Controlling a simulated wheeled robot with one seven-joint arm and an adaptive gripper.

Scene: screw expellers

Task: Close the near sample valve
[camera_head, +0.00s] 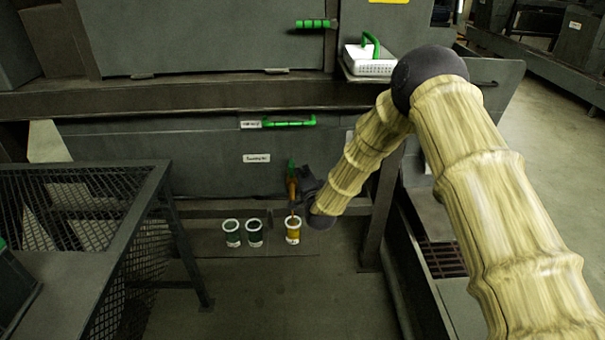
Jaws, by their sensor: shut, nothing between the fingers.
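The near sample valve shows low on the dark machine front as a small upright green handle (291,168) above an orange-brown body (292,188). A thin orange line runs down from it toward a yellow cup (293,237) below. My gripper (303,182) is small and dark in this view. It is shut and empty, just right of the valve body. I cannot tell whether it touches the valve. My wrist hides part of the area right of the valve.
Two dark green cups (243,240) stand left of the yellow cup. A mesh-sided metal frame (100,205) stands at the left. Green bar handles (289,122) are higher on the machine. A white box (369,62) sits on a ledge. Open floor (270,300) lies in front.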

